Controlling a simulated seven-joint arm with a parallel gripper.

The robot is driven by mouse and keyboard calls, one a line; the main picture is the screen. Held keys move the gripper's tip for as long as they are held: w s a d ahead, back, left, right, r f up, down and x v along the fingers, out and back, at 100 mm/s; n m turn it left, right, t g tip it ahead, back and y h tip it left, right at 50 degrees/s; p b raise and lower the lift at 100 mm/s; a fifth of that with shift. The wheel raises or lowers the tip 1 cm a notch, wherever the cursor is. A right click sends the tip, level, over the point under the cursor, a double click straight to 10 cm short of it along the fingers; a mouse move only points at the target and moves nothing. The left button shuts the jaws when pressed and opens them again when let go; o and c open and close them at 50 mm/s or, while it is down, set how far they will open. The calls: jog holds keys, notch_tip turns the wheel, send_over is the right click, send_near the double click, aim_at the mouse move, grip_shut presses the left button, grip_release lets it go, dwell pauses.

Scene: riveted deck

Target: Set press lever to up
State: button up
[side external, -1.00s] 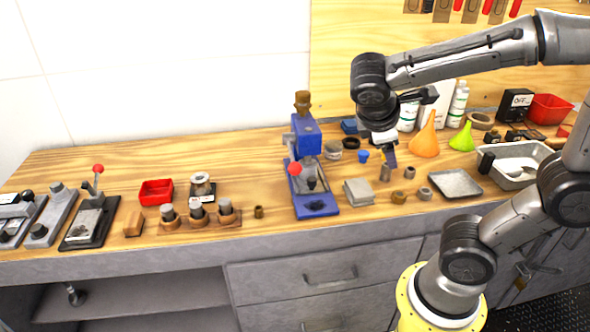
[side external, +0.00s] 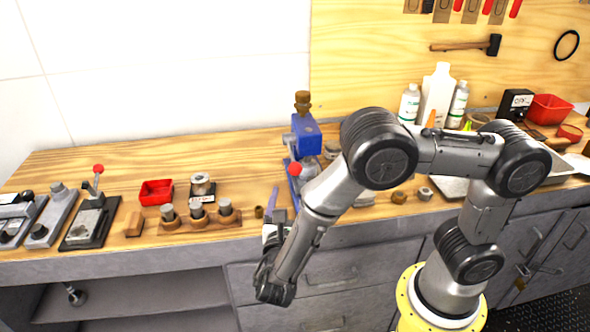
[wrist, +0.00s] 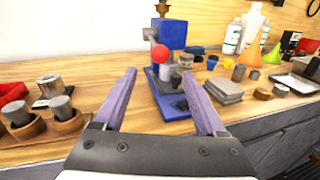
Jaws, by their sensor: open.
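The press is a blue machine (side external: 306,135) standing on the wooden bench, with a brown knob on top. Its lever ends in a red ball (side external: 295,169) at the front of the press. In the wrist view the press (wrist: 173,90) and the red ball (wrist: 160,54) show ahead, between and beyond my finger lines. My gripper (wrist: 158,98) is open and empty, its two purple fingers spread apart. In the side view my gripper (side external: 272,205) is in front of the press, near the bench's front edge, and my arm hides the press's lower part.
Left of the press stand a wooden holder with metal cylinders (side external: 197,213), a red tray (side external: 156,192) and a small lever device with a red knob (side external: 90,220). Right of it are grey plates (wrist: 222,90), bottles (side external: 437,95) and a metal tray. Bench at back left is clear.

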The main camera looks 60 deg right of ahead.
aim_at(294, 174)
jog(key=x, duration=1)
jog(key=shift+w+d, duration=0.1)
jog(key=shift+d, duration=0.2)
grip_shut()
dwell(1.0)
